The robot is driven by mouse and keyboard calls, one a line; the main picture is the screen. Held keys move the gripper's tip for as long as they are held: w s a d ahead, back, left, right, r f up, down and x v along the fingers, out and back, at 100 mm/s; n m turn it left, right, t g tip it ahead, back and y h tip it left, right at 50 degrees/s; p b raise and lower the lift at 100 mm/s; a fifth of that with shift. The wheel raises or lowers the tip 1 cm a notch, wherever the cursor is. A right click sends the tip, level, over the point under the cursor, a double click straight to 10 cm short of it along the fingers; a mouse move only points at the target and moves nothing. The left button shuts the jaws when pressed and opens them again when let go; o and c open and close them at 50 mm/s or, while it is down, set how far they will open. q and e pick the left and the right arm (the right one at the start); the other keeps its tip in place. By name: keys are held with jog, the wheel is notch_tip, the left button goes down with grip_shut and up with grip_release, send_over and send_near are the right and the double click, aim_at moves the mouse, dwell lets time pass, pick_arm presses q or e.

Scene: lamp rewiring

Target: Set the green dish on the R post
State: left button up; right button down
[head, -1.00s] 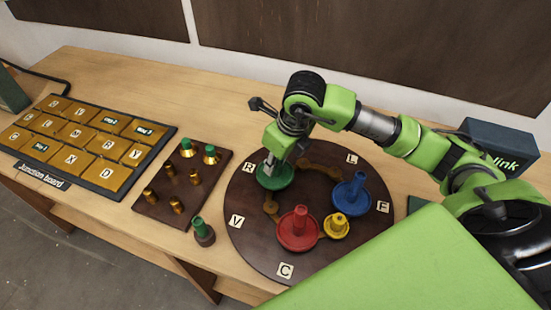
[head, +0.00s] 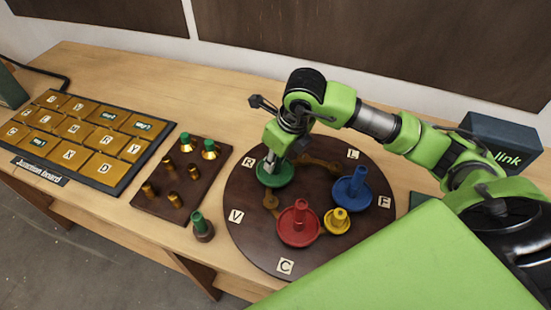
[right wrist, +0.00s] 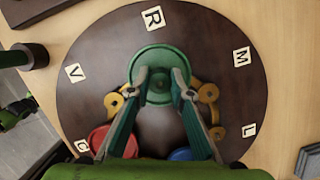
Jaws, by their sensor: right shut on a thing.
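The green dish (head: 282,178) is at the R side of the round dark board (head: 330,262), close to the R label (head: 248,162). It also shows in the right wrist view (right wrist: 158,55), looking level, just below the R label there. My right gripper (head: 270,163) points down over the dish. Its two fingers (right wrist: 160,80) are shut on the dish's middle stem. The dish hides what is under it, so I cannot tell whether it rests on the R post or hangs just above. My left gripper is not in view.
The board also carries a red dish (head: 298,232), a blue dish (head: 350,192) and a small yellow dish (head: 337,221). A brown peg tray (head: 150,205), a loose green-topped peg (head: 202,228) and a keyed junction board (head: 75,140) lie to the left. Free wood lies behind the tray.

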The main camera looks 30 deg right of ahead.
aim_at(285, 177)
jog(key=c, duration=1.8)
grip_release()
jog(key=shift+o, duration=0.2)
jog(key=v, duration=1.2)
